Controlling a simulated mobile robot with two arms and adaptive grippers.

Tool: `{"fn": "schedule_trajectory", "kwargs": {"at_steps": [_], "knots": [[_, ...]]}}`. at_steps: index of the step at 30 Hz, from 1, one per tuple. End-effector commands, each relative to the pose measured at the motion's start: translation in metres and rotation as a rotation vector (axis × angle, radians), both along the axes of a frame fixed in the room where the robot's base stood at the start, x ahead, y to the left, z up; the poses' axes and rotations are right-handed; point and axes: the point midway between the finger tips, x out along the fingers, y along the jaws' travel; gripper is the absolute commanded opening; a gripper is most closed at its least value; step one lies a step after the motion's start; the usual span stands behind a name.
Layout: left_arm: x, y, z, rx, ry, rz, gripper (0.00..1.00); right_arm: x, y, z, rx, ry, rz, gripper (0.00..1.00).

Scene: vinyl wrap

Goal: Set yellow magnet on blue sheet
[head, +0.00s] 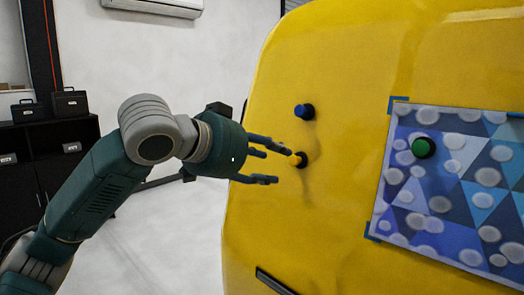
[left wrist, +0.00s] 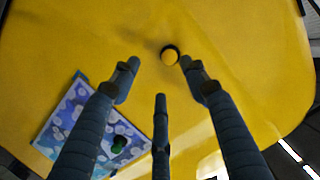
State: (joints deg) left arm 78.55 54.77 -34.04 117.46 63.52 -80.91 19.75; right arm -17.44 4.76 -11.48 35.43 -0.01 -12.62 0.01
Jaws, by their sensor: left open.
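The yellow magnet (head: 301,159), with a dark base, sits on the yellow curved panel. It also shows in the left wrist view (left wrist: 170,56), just beyond the fingertips. My left gripper (head: 283,166) is open and empty, its fingers pointing at the magnet from the left. In the left wrist view the open fingers (left wrist: 160,68) are spread, with the magnet ahead between the two upper fingertips. I cannot tell whether any finger touches it. The blue patterned sheet (head: 452,205) is taped to the panel at the right; it also shows in the left wrist view (left wrist: 72,118). My right gripper is not in view.
A blue magnet (head: 304,111) sits on the yellow panel (head: 340,60) just above the yellow one. A green magnet (head: 423,147) sits on the upper left part of the sheet. The panel between the magnets and the sheet is bare. A dark cabinet (head: 50,150) stands far left.

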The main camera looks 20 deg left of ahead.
Motion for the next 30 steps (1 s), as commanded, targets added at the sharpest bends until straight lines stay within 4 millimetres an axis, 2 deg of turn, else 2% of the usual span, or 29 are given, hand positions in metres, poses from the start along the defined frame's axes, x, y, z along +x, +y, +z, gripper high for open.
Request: {"fn": "schedule_trajectory", "kwargs": {"at_steps": [1,5,11,21,30], "knots": [[-0.003,0.004,0.011,-0.005,-0.010,0.006,0.45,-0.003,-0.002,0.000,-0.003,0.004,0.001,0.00],[-0.003,0.005,0.018,-0.012,-0.016,0.008,0.45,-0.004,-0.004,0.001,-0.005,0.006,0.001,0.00],[0.019,-0.003,0.009,-0.011,-0.012,0.006,0.45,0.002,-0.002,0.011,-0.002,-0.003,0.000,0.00],[0.072,-0.018,-0.012,-0.012,-0.014,0.006,0.45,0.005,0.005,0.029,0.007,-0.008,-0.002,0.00],[0.090,-0.023,-0.021,-0.011,-0.017,0.007,0.45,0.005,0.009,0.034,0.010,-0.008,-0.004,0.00]]}}
